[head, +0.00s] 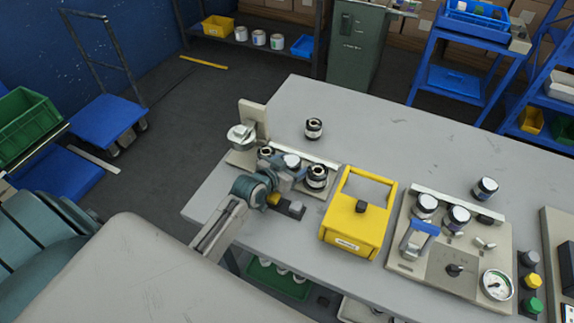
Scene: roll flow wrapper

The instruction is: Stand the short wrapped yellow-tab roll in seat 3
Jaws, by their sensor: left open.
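My left gripper (285,182) is open at the front of a small rack (305,156) near the table's left end. Several dark rolls with pale tops stand in a row at the rack, among them a right-hand roll (316,177) and a middle roll (291,162). My gripper partly covers this row. A small yellow patch (273,199) shows beside my gripper; I cannot tell whether it is a roll's tab. Another dark roll (314,128) stands alone behind the rack. Seat numbers are not readable. My right gripper is not in view.
A yellow open-framed box (350,233) stands right of the rack. The table's back middle is clear.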

